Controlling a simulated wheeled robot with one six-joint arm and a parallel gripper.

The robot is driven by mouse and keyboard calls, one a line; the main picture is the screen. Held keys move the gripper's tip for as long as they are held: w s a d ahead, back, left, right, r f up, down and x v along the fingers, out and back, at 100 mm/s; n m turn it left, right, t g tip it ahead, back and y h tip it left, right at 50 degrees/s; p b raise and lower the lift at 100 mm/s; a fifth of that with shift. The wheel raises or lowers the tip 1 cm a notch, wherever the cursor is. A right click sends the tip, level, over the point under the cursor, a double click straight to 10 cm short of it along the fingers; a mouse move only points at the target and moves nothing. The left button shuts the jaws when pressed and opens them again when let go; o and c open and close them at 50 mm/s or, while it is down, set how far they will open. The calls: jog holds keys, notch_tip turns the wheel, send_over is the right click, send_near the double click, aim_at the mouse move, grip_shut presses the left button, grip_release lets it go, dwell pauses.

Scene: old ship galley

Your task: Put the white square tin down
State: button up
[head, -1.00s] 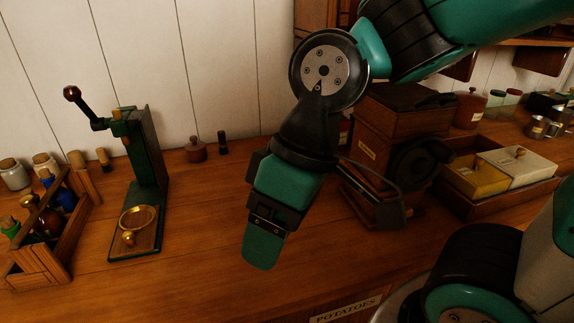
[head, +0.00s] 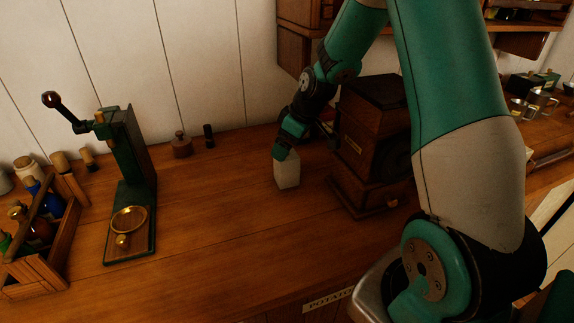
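The white square tin (head: 287,174) is a small, pale, upright block left of the wooden box-shaped grinder.
The wooden grinder (head: 370,135) stands close to the tin's right. A small red-brown pot (head: 181,145) is behind. The counter in front is clear.

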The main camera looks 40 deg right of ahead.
jog(key=x, duration=0.3)
jog(key=shift+a+f+p, duration=0.1)
jog(key=shift+f+p, duration=0.05)
jog(key=shift+p, duration=0.15)
jog(key=shift+c, duration=0.5)
jog(key=c, duration=1)
